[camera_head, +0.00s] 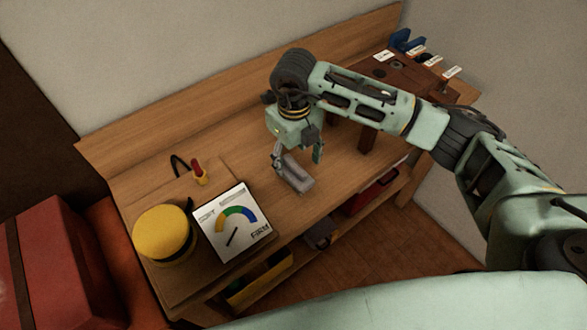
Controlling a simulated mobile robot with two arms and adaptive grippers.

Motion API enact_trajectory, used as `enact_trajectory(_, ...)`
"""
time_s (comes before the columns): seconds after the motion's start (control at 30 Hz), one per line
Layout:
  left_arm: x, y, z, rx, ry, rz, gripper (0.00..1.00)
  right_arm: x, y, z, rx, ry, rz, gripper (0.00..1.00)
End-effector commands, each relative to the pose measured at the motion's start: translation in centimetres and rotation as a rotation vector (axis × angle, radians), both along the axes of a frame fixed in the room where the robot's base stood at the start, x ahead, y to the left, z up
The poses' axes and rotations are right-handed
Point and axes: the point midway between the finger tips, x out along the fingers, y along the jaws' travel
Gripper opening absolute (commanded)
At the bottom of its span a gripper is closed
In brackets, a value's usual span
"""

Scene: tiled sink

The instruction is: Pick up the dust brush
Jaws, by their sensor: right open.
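My right gripper (299,156) reaches down over the wooden bench from the right, open, with its fingers spread. A small grey block-like thing (298,176) sits at the bench top right below and between the fingers. It may be the dust brush, but it is too small and partly hidden to be sure. I cannot tell whether the fingers touch it. No other thing is clearly a brush. My left gripper is out of view.
On the bench (230,160) to the left are a gauge panel marked SOFT and FIRM (232,221), a yellow round pad (163,234) and a red-handled item (198,172). A dark wooden rack (405,78) stands at the back right. A red box (60,265) is at far left.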

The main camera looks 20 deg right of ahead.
Motion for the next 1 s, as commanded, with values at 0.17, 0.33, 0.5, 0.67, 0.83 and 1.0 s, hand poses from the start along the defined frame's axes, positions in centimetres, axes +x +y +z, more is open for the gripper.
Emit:
enact_trajectory(0.17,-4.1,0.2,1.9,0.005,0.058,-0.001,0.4,0.2,-0.2,-2.3,-0.001,0.005,-0.001,0.62)
enact_trajectory(0.33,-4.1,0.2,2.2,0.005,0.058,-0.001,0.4,0.3,-0.2,-4.4,0.0,0.002,0.0,0.62)
enact_trajectory(0.5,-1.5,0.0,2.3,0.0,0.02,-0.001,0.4,0.3,-0.1,-4.7,0.002,0.0,0.001,0.62)
enact_trajectory(0.67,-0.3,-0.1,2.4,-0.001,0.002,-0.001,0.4,0.3,-0.2,-4.7,0.001,-0.001,0.001,0.56)
enact_trajectory(0.83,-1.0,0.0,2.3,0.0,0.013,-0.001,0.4,0.3,-0.2,-4.7,0.001,-0.001,0.001,0.41)
enact_trajectory(1.0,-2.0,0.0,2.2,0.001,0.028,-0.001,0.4,0.3,-0.2,-4.7,0.001,-0.001,0.0,0.27)
